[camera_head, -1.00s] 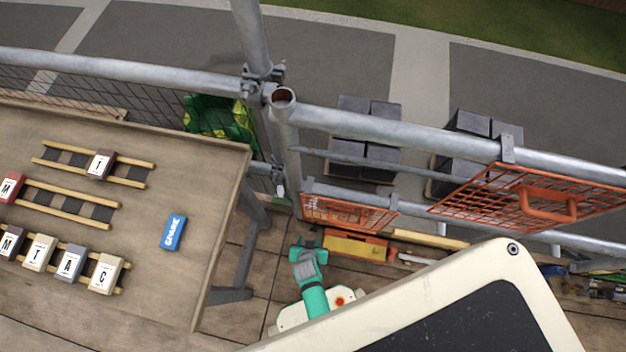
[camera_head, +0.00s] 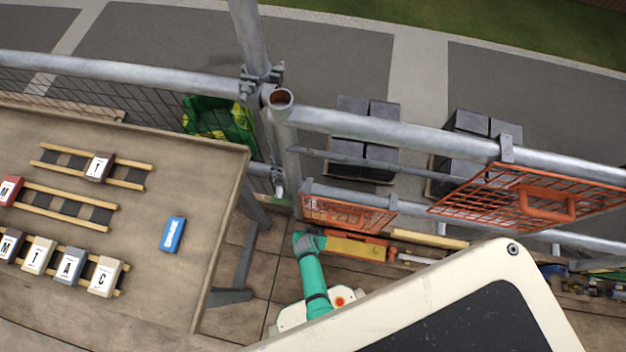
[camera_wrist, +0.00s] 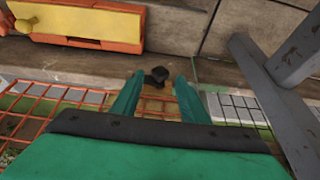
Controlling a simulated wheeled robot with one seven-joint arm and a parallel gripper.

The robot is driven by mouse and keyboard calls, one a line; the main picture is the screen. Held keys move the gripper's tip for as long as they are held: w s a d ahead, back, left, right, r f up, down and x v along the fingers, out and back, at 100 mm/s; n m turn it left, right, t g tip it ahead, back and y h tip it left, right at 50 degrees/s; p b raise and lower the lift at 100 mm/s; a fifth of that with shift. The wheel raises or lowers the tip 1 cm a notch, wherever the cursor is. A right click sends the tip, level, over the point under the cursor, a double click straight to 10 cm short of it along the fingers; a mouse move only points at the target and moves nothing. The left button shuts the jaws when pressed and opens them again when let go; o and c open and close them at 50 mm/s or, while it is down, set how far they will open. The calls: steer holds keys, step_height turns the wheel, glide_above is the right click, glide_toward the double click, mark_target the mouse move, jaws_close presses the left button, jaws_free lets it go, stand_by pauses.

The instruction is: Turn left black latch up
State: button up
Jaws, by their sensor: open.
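A small black latch (camera_wrist: 156,73) shows in the wrist view, near the wooden deck's edge and just above an orange mesh. My gripper (camera_wrist: 158,90) is open, with its two teal fingers apart on either side of the latch in the picture. I cannot tell if either finger touches it. In the camera_head view my arm reaches up beside the lower orange mesh panel (camera_head: 348,212). The gripper's fingers are mostly hidden behind the wrist there, and I cannot make out the latch.
An orange-and-yellow case (camera_wrist: 85,22) lies left of the latch; it also shows in the camera_head view (camera_head: 357,247). Grey metal bars (camera_wrist: 265,85) stand close on the right. A wooden table (camera_head: 215,210) with lettered tiles is at left. Scaffold rails (camera_head: 400,130) cross above.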

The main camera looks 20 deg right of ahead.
steer(key=shift+x, duration=1.6)
steer(key=c, duration=1)
